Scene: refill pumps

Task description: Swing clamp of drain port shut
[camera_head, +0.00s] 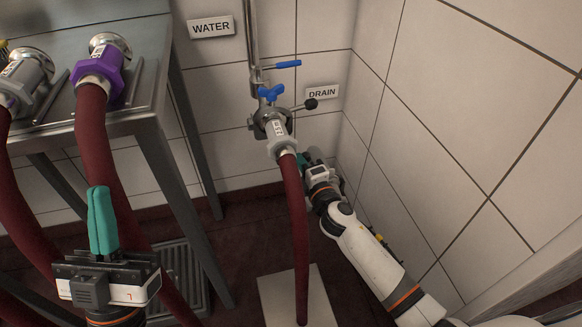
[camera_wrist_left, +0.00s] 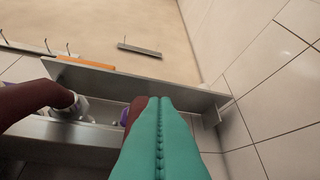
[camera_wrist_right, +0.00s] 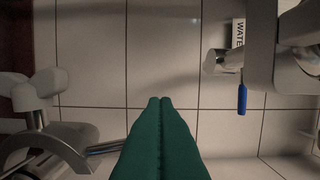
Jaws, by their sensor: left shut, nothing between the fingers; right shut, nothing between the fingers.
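The drain port (camera_head: 270,122) is on the back wall beside the DRAIN sign (camera_head: 322,92). A dark red hose (camera_head: 293,215) with a grey coupling (camera_head: 281,148) hangs at its mouth. A clamp lever with a black knob (camera_head: 310,104) points right from the port; whether the clamp is fully seated is too small to tell. My right gripper (camera_head: 304,159) is shut and empty, just below and right of the coupling. Its teal fingers also show in the right wrist view (camera_wrist_right: 160,100). My left gripper (camera_head: 101,190) is shut and empty, in front of the steel table.
A steel table (camera_head: 150,119) at left carries a purple coupling (camera_head: 100,72) and a grey coupling (camera_head: 24,75) with hoses. A blue lever (camera_head: 288,64) and blue valve handle (camera_head: 270,93) are above the port. The tiled wall closes the right side.

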